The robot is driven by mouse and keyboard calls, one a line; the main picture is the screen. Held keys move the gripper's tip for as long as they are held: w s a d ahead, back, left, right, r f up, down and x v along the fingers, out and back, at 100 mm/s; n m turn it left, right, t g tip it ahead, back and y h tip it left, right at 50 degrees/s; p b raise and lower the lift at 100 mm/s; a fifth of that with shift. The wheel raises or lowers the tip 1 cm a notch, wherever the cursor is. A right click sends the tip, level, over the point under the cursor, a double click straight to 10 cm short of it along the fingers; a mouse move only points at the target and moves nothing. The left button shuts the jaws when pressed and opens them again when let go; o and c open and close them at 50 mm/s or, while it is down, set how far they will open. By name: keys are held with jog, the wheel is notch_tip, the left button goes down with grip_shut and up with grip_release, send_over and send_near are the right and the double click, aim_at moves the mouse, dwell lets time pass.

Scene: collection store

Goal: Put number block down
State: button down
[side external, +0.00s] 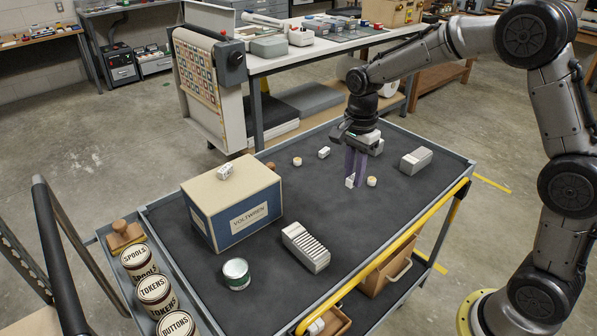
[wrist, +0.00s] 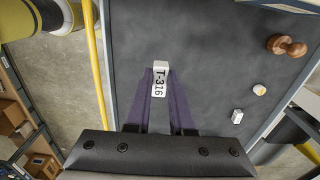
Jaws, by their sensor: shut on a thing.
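A small white number block (wrist: 160,80) marked "T-316" sits between the purple fingers of my gripper (wrist: 159,84) in the wrist view. My gripper (side external: 355,178) is shut on it, pointing down over the dark mat of the cart (side external: 230,235) in the side view. The block (side external: 350,181) shows there at the fingertips, low over the mat; I cannot tell whether it touches the mat. Another small white block (side external: 323,153) lies on the mat behind and left of my gripper. A similar white block (side external: 225,171) sits on top of the VOLTWREN box.
Cream discs (side external: 371,181) (side external: 297,161) lie near my gripper. A long pale block (side external: 415,160) is to the right, a ribbed white row (side external: 306,247) in front. The VOLTWREN box (side external: 232,222) and green tin (side external: 236,271) stand left. Bare mat lies between them.

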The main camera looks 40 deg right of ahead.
jog(key=shift+s, duration=0.2)
jog(key=r, duration=0.3)
jog(key=shift+w+a, duration=0.15)
jog(key=shift+a, duration=0.2)
jog(key=w+a+r+n, duration=0.4)
jog(key=a+r, duration=0.6)
jog(key=a, duration=0.4)
send_over(245, 182)
jog(key=f, duration=0.8)
jog(key=shift+s+f, duration=0.3)
jog(key=shift+s, duration=0.1)
jog(key=shift+w+f, duration=0.4)
jog(key=shift+f, duration=1.65)
jog(key=shift+f, duration=0.1)
